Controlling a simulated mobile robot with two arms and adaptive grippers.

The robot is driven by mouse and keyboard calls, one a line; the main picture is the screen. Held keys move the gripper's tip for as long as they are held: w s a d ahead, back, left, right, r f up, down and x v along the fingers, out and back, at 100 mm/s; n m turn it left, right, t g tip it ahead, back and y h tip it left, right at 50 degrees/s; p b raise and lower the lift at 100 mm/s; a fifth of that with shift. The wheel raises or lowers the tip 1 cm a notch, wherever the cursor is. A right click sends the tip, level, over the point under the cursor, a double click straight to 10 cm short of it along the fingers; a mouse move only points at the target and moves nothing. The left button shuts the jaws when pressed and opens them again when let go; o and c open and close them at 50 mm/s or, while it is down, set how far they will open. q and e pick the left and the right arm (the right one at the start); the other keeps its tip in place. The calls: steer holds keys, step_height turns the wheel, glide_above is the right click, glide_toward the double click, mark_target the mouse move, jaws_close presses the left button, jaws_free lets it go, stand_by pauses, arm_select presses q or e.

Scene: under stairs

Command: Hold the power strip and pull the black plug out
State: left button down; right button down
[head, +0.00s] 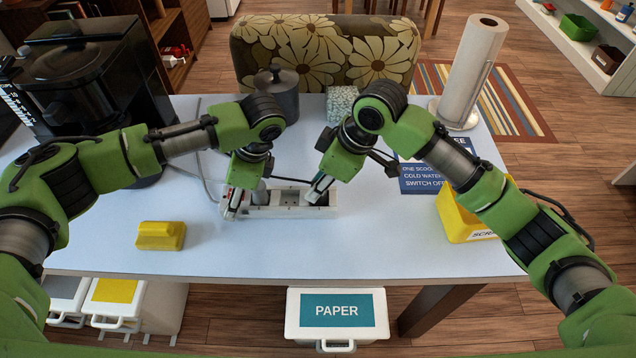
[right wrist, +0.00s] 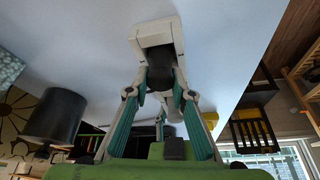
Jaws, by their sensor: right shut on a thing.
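The white power strip (head: 288,211) lies on the pale table, left to right in the head view; its end also shows in the right wrist view (right wrist: 153,38). My right gripper (head: 318,188) is over the strip's right part. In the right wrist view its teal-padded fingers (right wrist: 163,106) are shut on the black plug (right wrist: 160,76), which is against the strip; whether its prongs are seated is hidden. My left gripper (head: 243,204) is down at the strip's left end, fingers beside it; whether they clamp it is unclear.
A yellow block (head: 161,236) lies front left, a black coffee machine (head: 95,85) stands back left. The table's front middle is clear.

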steer(key=shift+r, duration=0.1)
steer(key=shift+r, duration=1.5)
steer(key=shift+r, duration=3.05)
